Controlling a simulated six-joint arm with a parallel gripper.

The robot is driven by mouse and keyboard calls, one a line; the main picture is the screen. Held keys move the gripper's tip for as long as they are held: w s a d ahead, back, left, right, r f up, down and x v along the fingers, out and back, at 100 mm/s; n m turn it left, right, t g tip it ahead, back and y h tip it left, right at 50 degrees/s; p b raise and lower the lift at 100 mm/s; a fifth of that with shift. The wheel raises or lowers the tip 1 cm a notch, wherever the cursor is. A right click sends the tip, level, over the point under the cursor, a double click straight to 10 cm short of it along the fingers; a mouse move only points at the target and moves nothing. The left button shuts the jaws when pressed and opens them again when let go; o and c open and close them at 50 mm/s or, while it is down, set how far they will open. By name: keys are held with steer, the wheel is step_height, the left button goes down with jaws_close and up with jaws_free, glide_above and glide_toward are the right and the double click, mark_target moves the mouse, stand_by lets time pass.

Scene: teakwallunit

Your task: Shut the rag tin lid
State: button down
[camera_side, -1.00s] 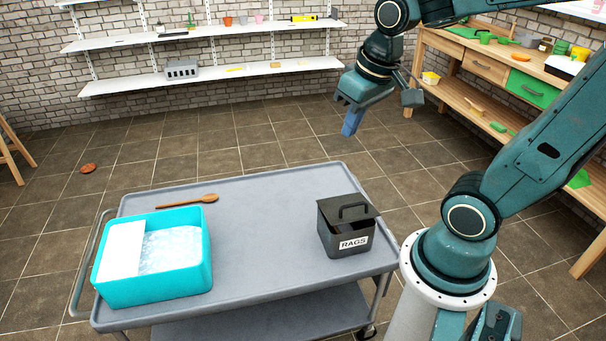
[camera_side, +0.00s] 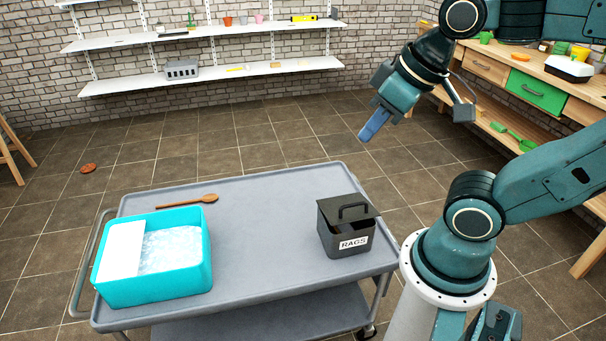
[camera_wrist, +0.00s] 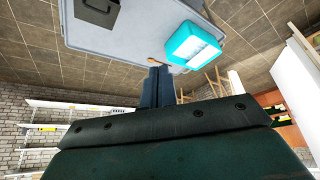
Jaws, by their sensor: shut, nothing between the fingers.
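The dark grey rag tin (camera_side: 328,238) stands upright on the right part of the grey trolley top, with a white RAGS label on its front. Its lid (camera_side: 338,210), with a raised handle, is on top. It looks uneven over the front of the tin, and I cannot tell how far it stands open. The tin also shows at the top left of the wrist view (camera_wrist: 97,10). My gripper (camera_side: 364,136) is shut and empty, in the air well above and beyond the tin, touching nothing. Its closed fingers also show in the wrist view (camera_wrist: 158,72).
A turquoise tub (camera_side: 160,284) with whitish contents and a white panel stands on the trolley's left. A wooden spoon (camera_side: 188,201) lies behind it. The middle of the trolley top (camera_side: 260,230) is clear. A wooden bench (camera_side: 480,70) stands at the back right.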

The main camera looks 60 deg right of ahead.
steer(key=w+d+f+m+g, duration=0.2)
steer(key=w+d+f+g, duration=0.1)
steer(key=w+d, duration=0.3)
steer(key=w+d+f+m+g, duration=0.3)
steer(key=w+d, duration=0.3)
steer(key=d+f+m+g+y, duration=0.2)
steer(key=d+f+m+y, duration=0.1)
steer(key=d+f, duration=1.1)
steer(key=shift+w+f+m+g+y, duration=0.3)
steer(key=shift+w+f+m+g, duration=0.1)
steer(key=shift+f, duration=0.3)
steer(key=shift+f, duration=0.1)
glide_above(351, 211)
step_height(351, 211, down, 12)
steer(key=shift+f, duration=0.2)
steer(key=shift+s+f, duration=0.1)
